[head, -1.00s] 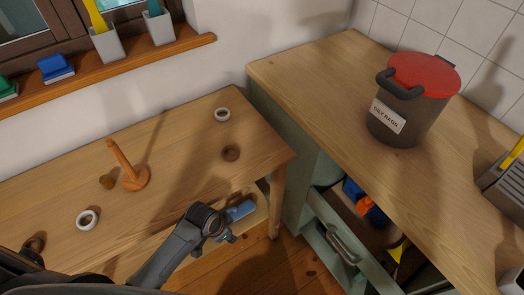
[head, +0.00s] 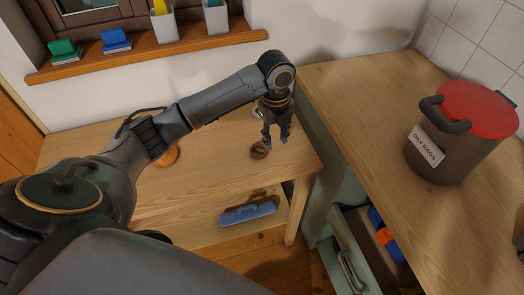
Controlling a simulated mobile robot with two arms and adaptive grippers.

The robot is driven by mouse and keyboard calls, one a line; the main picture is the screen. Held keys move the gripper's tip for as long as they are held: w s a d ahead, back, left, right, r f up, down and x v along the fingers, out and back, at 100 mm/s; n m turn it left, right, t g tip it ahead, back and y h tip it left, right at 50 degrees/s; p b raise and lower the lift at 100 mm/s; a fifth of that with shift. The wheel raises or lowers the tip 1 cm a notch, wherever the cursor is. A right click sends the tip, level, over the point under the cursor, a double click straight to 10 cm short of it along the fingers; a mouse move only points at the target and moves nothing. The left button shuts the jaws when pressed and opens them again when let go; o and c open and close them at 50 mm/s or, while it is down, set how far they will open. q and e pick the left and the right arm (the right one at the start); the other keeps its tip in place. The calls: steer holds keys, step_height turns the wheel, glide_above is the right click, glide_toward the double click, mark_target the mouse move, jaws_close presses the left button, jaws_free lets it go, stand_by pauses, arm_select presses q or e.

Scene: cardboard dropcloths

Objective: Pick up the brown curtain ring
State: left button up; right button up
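The brown curtain ring (head: 259,151) lies flat on the wooden table (head: 215,178), near its right end. My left gripper (head: 275,141) points down above the table, just right of the ring. Its two fingers are apart with nothing between them. The left fingertip overlaps the ring's edge in the picture; I cannot tell whether they touch. A white ring (head: 257,112) behind the gripper is mostly hidden by it. My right gripper is not in view.
A blue case (head: 248,213) lies below the tabletop. A counter (head: 350,90) to the right holds a red-lidded bin (head: 455,140); an open drawer (head: 345,255) sits below.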

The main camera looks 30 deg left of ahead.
arm_select(q)
steer(key=w+a+r+m, duration=0.2)
steer(key=a+r, duration=0.2)
steer(key=r, duration=0.1)
glide_above(264, 148)
steer(key=f, duration=0.8)
steer(key=shift+w+d, duration=0.15)
steer(key=shift+d, duration=0.1)
steer(key=f+p, duration=0.1)
steer(key=f, duration=0.4)
steer(key=shift+a+f, duration=0.1)
steer(key=shift+a, duration=0.1)
steer(key=shift+c, duration=0.2)
jaws_close()
